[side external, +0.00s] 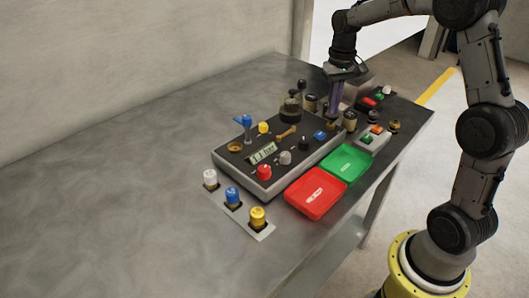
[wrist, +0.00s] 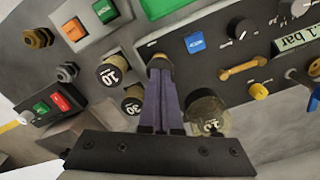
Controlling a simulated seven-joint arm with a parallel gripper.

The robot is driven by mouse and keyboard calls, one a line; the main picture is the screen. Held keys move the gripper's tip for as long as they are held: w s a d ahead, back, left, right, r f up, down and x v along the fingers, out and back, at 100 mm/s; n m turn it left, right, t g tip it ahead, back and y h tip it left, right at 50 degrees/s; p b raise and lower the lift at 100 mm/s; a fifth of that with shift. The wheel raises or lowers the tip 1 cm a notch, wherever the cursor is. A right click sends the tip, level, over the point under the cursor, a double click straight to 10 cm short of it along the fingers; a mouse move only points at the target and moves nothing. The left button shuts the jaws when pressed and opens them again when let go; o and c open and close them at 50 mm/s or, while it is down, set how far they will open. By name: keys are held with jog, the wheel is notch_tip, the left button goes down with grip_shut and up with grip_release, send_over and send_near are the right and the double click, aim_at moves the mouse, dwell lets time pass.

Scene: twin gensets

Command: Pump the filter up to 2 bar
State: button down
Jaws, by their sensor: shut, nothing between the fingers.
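The panel display (side external: 263,153) reads about 1.1 bar; part of it shows in the wrist view (wrist: 297,38). My gripper (side external: 334,116) is shut and empty, pointing down at the far right end of the panel. In the wrist view its purple fingertips (wrist: 160,72) are together, right at a round brass-coloured knob (wrist: 158,61). They seem to be over or against it; contact cannot be told. A clear round bowl with a dark label (wrist: 208,112), possibly the filter, stands beside the fingers; it also shows in the side view (side external: 290,110).
Black-capped cylinders marked 10 (wrist: 114,73) and 30 (wrist: 132,101) stand close to the fingers. A yellow-brown lever (wrist: 244,69) and a blue button (wrist: 194,43) are nearby. Red (side external: 315,193) and green (side external: 346,163) trays lie in front. The table's left side is clear.

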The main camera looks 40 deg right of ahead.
jog(key=shift+f, duration=0.85)
jog(key=shift+r, duration=1.65)
jog(key=shift+f, duration=0.1)
jog(key=shift+f, duration=1.6)
jog(key=shift+r, duration=1.7)
jog(key=shift+f, duration=0.1)
